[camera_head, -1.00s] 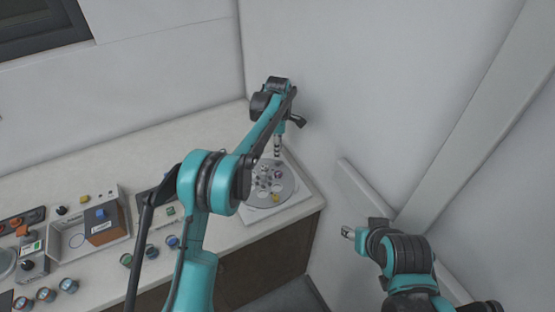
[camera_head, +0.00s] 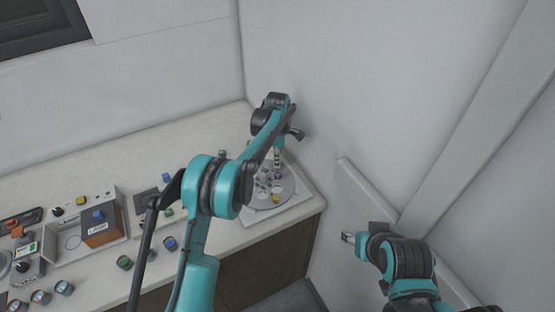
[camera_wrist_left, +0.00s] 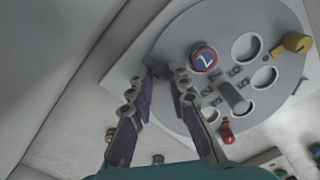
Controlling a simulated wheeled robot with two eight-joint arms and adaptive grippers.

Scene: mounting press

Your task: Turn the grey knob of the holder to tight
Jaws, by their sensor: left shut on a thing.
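The holder is a round grey disc (camera_head: 287,190) on a white plate at the right end of the counter. In the left wrist view the disc (camera_wrist_left: 190,28) has several round holes, and one holds a red-rimmed sample with a blue face (camera_wrist_left: 203,58). A yellow knob (camera_wrist_left: 297,42) and a red knob (camera_wrist_left: 226,133) sit at its rim. A dark grey knob (camera_wrist_left: 156,68) shows at the rim between my fingertips, partly hidden. My left gripper (camera_head: 277,161) points down over the disc and is shut on this knob. My right gripper (camera_head: 348,237) is off the counter, too small to judge.
Walls stand close behind and right of the holder. A grey post (camera_wrist_left: 235,97) rises from the disc.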

